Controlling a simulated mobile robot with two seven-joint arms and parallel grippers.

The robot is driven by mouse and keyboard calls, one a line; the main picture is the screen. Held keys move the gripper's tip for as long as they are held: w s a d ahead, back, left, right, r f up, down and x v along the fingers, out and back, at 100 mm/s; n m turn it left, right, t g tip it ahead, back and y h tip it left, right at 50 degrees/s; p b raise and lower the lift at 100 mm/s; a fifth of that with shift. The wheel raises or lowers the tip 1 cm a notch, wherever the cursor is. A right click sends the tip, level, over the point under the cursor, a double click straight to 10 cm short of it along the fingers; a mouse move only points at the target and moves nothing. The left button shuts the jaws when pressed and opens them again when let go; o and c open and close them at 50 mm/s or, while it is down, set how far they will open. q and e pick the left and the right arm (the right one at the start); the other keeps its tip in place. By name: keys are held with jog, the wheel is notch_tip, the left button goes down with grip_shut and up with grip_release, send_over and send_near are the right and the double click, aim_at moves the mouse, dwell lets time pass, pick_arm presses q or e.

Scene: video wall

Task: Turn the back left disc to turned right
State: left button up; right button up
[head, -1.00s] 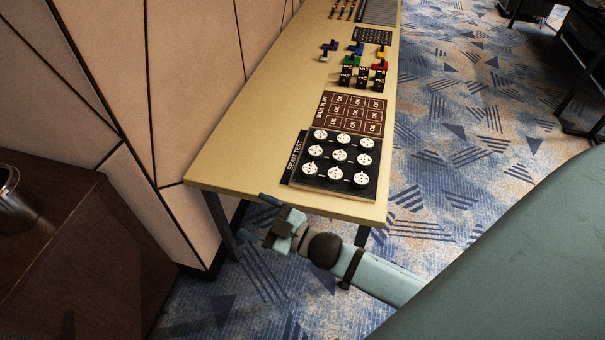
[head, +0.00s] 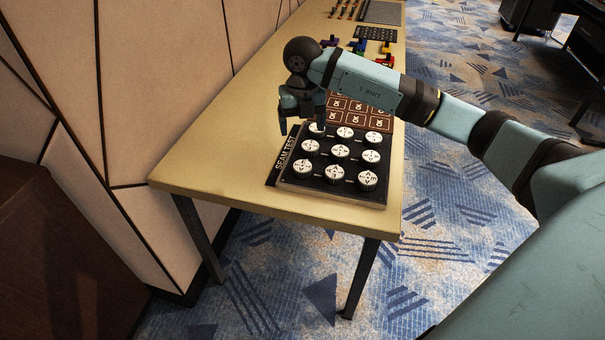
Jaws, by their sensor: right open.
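A black panel marked "SEAM TEST" (head: 290,181) lies on the near end of the table and carries three rows of white discs with dark marks. The back left disc (head: 317,129) is partly hidden by my right gripper (head: 302,128). My right gripper is open, with its fingers pointing down. One finger is left of the panel's back row and the other is in front of the back left disc in the picture. I cannot tell whether it touches the disc. My left gripper is not in view.
The table (head: 225,162) is bare to the left of the panel. Behind the panel is a brown board of "OK" squares (head: 352,117), partly covered by my right arm. Coloured levers (head: 358,46) stand further back. A panelled wall (head: 150,90) runs along the left.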

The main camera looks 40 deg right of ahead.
aim_at(302, 166)
notch_tip(302, 166, down, 14)
jog(key=shift+d+r+b, duration=0.1)
jog(key=shift+r+b, duration=0.15)
jog(key=shift+b, duration=0.7)
jog(key=c, duration=0.9)
